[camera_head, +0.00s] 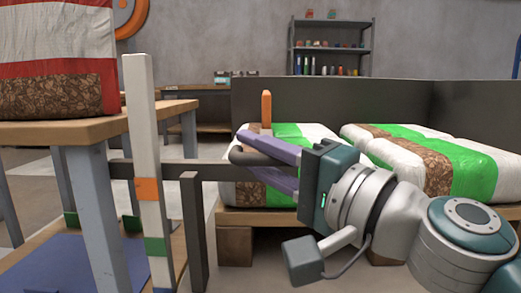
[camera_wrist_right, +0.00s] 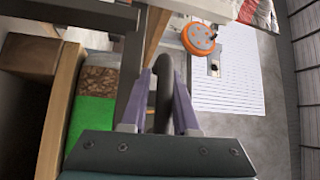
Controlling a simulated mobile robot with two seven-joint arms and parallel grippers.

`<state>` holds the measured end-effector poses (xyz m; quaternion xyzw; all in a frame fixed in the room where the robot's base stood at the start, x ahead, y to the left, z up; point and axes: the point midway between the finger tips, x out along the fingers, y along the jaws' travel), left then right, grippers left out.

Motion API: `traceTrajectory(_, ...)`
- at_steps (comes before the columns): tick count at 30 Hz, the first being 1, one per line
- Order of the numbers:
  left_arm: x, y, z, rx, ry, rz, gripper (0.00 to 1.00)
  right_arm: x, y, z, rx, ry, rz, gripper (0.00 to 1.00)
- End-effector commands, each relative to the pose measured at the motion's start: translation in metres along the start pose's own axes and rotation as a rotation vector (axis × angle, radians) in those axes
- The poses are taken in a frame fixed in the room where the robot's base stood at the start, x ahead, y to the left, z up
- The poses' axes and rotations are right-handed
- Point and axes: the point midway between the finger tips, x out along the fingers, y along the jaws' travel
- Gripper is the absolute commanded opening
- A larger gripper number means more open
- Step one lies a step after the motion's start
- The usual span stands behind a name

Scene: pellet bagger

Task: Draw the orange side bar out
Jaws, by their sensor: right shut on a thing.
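An upright orange bar (camera_head: 266,108) shows behind my right fingers in the head view, and its lower part is hidden by them. My right gripper (camera_head: 246,152) has purple fingers closed around a dark rounded bar (camera_head: 262,158). In the right wrist view the same dark bar (camera_wrist_right: 163,95) lies between the two fingers of my right gripper (camera_wrist_right: 163,78). A dark horizontal rail (camera_head: 195,170) runs left from near the fingertips, past a dark post, to a white upright post (camera_head: 143,120) with orange and green bands. I cannot tell how the orange bar joins the dark one. My left gripper is not in view.
A wooden-topped table (camera_head: 60,131) with a large striped bag (camera_head: 60,55) stands at the left. Green and white bags (camera_head: 420,150) lie on a low pallet (camera_head: 330,216) behind my right arm, before a dark panel (camera_head: 350,100). A shelf (camera_head: 331,47) stands farther back.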

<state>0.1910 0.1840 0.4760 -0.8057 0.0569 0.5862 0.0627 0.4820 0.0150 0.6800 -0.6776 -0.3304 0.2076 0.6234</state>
Motion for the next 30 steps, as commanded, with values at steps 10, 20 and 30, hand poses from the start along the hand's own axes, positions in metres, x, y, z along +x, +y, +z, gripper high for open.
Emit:
traceTrajectory(10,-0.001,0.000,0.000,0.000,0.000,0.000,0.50,0.003,-0.011,0.000,0.004,0.000,-0.023,0.00)
traceTrajectory(20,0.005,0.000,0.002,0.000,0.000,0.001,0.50,0.051,-0.010,0.048,0.007,-0.002,-0.025,0.00)
traceTrajectory(30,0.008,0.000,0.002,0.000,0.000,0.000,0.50,0.070,-0.012,0.068,0.001,-0.003,-0.023,0.00)
